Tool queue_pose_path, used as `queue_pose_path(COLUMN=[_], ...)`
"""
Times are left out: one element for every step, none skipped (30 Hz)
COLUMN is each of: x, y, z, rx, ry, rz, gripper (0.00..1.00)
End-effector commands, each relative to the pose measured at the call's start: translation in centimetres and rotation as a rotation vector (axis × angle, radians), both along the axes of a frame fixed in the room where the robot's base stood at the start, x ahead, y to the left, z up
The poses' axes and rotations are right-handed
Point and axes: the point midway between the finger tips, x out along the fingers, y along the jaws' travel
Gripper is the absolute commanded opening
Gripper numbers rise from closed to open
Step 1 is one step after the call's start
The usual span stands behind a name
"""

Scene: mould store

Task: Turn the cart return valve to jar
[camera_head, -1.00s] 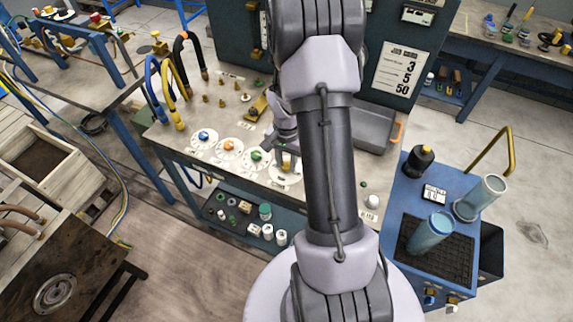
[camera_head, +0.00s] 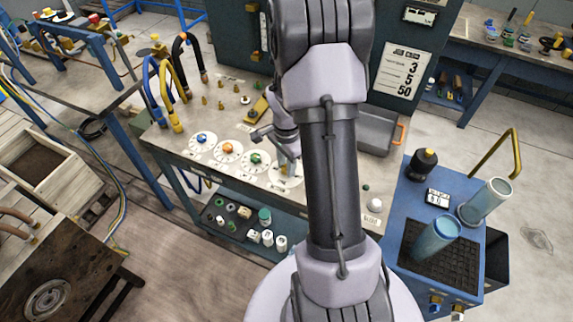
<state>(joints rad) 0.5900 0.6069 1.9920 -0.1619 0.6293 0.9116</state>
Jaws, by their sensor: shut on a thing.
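A row of round white valve dials lies on the bench top: one with a blue knob (camera_head: 202,138), one with an orange knob (camera_head: 228,148) and one with a green knob (camera_head: 256,158). A fourth dial (camera_head: 287,182) is at the right end of the row. My gripper (camera_head: 288,167) points down over this fourth dial and is shut on its knob. The knob is mostly hidden by the gripper and arm, so its pointing direction and the dial's lettering cannot be read. I cannot tell from the picture which dial is the cart return valve.
A blue cart (camera_head: 467,190) stands at the right with two clear cylinders (camera_head: 433,236) (camera_head: 487,200) and a small display (camera_head: 437,198). Curved blue, yellow and black hoses (camera_head: 170,95) rise at the bench's left. A grey tray (camera_head: 378,132) sits at its right.

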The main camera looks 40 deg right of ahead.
Motion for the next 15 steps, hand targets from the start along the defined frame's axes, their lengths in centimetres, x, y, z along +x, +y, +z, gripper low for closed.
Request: queue_pose_path(x=[0.04,0.04,0.04,0.04,0.04,0.04,0.04,0.04,0.04,0.04,0.05,0.04,0.04,0.04,0.03], y=[-0.02,-0.02,-0.02,-0.02,-0.02,-0.02,-0.02,-0.02,-0.02,-0.02,-0.02,-0.02,-0.02,-0.01,-0.01], z=[0.05,0.05,0.06,0.06,0.06,0.06,0.06,0.06,0.06,0.06,0.06,0.06,0.05,0.05,0.04], rx=[0.000,0.000,0.000,0.000,0.000,0.000,0.000,0.000,0.000,0.000,0.000,0.000,0.000,0.000,0.000], ry=[-0.001,-0.001,-0.001,-0.001,-0.001,-0.001,-0.001,-0.001,-0.001,-0.001,-0.001,-0.001,-0.001,-0.001,-0.001], rz=[-0.003,-0.003,-0.004,-0.004,-0.003,-0.003,-0.003,-0.003,-0.003,-0.003,-0.003,-0.003,-0.003,-0.002,-0.002], gripper=[0.00,0.00,0.00,0.00,0.00,0.00,0.00,0.00,0.00,0.00,0.34,0.41,0.47,0.51,0.51])
